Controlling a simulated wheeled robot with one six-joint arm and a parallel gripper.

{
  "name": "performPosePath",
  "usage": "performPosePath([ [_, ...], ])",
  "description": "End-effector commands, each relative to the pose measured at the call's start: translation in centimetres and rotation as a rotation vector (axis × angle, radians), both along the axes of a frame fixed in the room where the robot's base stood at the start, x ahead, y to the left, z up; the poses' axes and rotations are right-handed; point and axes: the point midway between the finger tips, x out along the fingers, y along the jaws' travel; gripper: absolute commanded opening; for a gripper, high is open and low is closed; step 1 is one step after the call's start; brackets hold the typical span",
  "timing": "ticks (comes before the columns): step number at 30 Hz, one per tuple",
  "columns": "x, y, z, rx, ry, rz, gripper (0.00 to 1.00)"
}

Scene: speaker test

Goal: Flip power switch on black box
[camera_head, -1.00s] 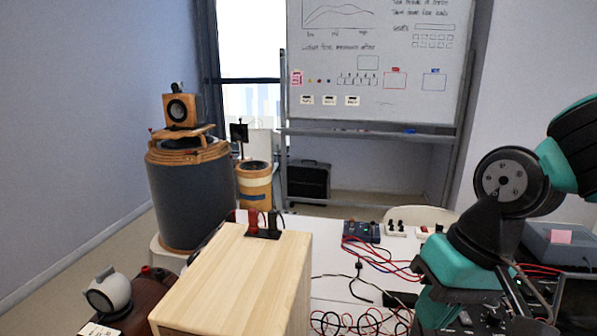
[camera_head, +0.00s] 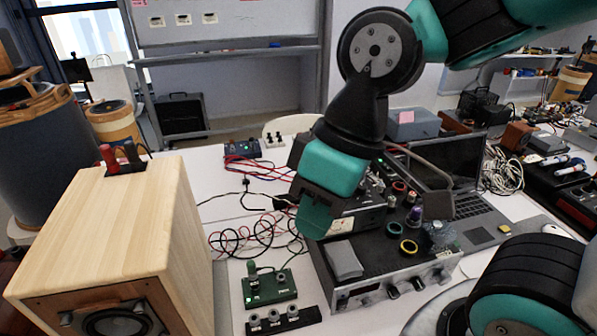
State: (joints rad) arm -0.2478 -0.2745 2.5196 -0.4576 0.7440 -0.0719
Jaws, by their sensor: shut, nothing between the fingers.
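A wide black box (camera_head: 385,262) with a silver front panel stands on the table right of centre. Its front has dark knobs and small controls; I cannot make out which is a power switch. A grey pad and several coloured rings lie on its top. My gripper (camera_head: 315,218) hangs over the box's back left part, pointing down. It is shut and empty, and I cannot tell its exact height above the box. A smaller black strip with knobs (camera_head: 283,321) sits at the bottom edge, in front of a green box (camera_head: 269,290) with a lever and a lit green light.
A wooden speaker cabinet (camera_head: 110,215) with red and black terminals fills the left. Black cables (camera_head: 257,232) lie between it and the black box. A laptop (camera_head: 470,205) stands behind on the right. A bare strip of white table (camera_head: 226,285) shows beside the cabinet.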

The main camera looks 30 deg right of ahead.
Motion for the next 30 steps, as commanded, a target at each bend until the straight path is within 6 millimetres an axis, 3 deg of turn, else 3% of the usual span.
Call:
performPosePath([
  [5,6.8,-2.3,-1.1,-0.083,-0.068,0.127,0.00],
  [9,13.7,-5.8,-2.5,-0.172,-0.115,0.279,0.00],
  [15,21.5,-11.7,-5.2,-0.274,-0.131,0.493,0.00],
  [18,24.1,-14.3,-6.5,-0.305,-0.126,0.579,0.00],
  [22,26.2,-16.7,-7.7,-0.325,-0.119,0.658,0.00],
  [30,27.1,-18.0,-8.3,-0.335,-0.114,0.707,0.00],
])
